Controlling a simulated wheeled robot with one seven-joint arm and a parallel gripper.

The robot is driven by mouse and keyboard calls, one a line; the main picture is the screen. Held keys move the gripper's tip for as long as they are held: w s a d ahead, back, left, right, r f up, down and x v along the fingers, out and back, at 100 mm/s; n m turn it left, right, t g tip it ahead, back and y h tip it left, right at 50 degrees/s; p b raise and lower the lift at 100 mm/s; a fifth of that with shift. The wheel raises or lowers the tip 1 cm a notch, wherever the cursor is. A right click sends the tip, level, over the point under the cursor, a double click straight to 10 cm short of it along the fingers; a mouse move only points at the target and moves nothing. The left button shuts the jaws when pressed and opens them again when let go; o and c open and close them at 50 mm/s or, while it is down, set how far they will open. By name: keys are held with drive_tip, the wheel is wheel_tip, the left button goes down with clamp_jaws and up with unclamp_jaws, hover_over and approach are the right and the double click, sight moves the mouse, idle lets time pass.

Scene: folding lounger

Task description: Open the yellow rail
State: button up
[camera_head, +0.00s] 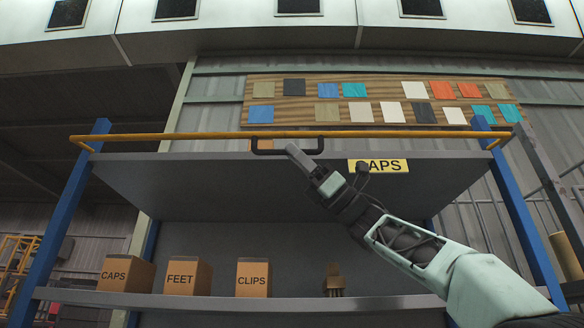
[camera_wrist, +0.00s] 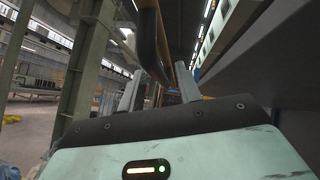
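The yellow rail (camera_head: 200,136) runs level across the front of the upper grey shelf, between two blue posts, in the head view. A black bar handle (camera_head: 270,152) hangs just below its middle. My gripper (camera_head: 296,155) reaches up from the lower right to this handle. In the wrist view my gripper (camera_wrist: 159,68) has its two fingers apart. I cannot tell whether either finger touches the handle.
A yellow CAPS label (camera_head: 390,166) is on the upper shelf (camera_head: 220,180). Boxes marked CAPS (camera_head: 125,275), FEET (camera_head: 188,277) and CLIPS (camera_head: 253,279), and a small brown object (camera_head: 333,282), stand on the lower shelf (camera_head: 200,301). A wooden sample board (camera_head: 300,88) is behind, above the rail.

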drive_tip(key=b+v, duration=0.5)
drive_tip(key=v, duration=0.5)
drive_tip(key=shift+f, duration=0.15)
drive_tip(key=shift+d, duration=0.1)
